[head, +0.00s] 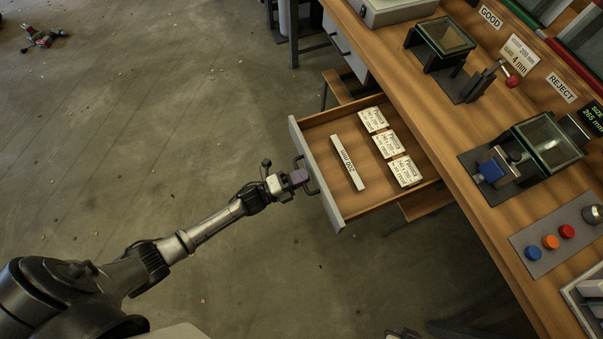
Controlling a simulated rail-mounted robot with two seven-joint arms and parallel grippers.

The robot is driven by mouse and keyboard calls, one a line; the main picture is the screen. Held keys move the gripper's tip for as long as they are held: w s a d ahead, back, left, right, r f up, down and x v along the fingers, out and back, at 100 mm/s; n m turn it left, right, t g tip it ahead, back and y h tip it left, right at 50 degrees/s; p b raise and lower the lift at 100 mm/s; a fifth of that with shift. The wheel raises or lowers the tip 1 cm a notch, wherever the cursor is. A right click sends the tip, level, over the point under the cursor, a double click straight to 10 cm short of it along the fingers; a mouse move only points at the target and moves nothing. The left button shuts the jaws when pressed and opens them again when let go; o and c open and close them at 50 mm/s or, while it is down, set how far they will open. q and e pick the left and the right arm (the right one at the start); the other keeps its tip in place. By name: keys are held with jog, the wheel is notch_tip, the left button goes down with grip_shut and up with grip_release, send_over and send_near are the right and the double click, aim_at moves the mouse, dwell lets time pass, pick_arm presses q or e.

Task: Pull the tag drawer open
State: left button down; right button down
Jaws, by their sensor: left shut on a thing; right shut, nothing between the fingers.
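The tag drawer (336,211) stands pulled out from under the wooden bench, in the middle of the head view. Inside it lie several white printed tags (389,145) and a long strip marked 200 mm (348,163). My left gripper (300,177) is shut on the drawer's dark handle (313,185) at the grey front panel. The fingers hide part of the handle. A small part of my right gripper (404,334) shows at the bottom edge, well away from the drawer; it is shut and empty, and mostly cut off.
The bench top (430,100) carries two glass-topped fixtures (446,38) (547,140), a button panel (553,243) and GOOD and REJECT labels (561,87). A wooden stool or shelf piece (425,202) shows below the drawer.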

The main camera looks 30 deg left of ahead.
pick_arm(q)
jog(key=c, duration=1.2)
grip_release()
jog(key=shift+s, duration=0.1)
jog(key=v, duration=1.3)
jog(key=shift+s+a, duration=0.2)
jog(key=shift+s, duration=0.05)
